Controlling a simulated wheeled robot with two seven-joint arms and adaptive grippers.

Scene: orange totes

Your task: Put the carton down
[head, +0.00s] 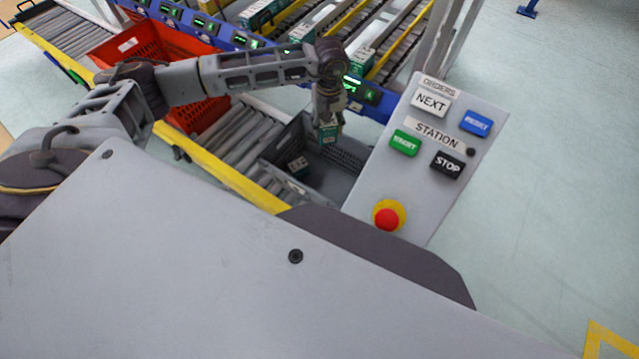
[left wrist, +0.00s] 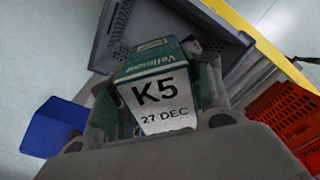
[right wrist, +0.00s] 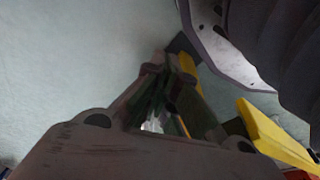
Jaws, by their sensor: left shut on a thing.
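My left gripper (head: 328,112) is shut on a green-and-white carton (head: 329,132) and holds it over the right part of a grey tote (head: 350,156). In the left wrist view the carton (left wrist: 160,98) shows a white label reading "K5" and "27 DEC"; the fingers are on either side of it. The grey tote (left wrist: 112,45) lies beyond it. I cannot tell whether the carton touches the tote's floor. Another small carton (head: 298,167) lies in the tote's left part. My right gripper (right wrist: 166,68) shows only in the right wrist view, with its fingertips near each other over the floor.
The tote stands on a roller conveyor (head: 238,135) with a yellow rail. A red-orange tote (head: 150,38) is upstream at the left. A control panel (head: 425,195) with buttons and a red emergency stop (head: 388,217) stands close on the right. Flow racks with cartons (head: 365,58) are behind.

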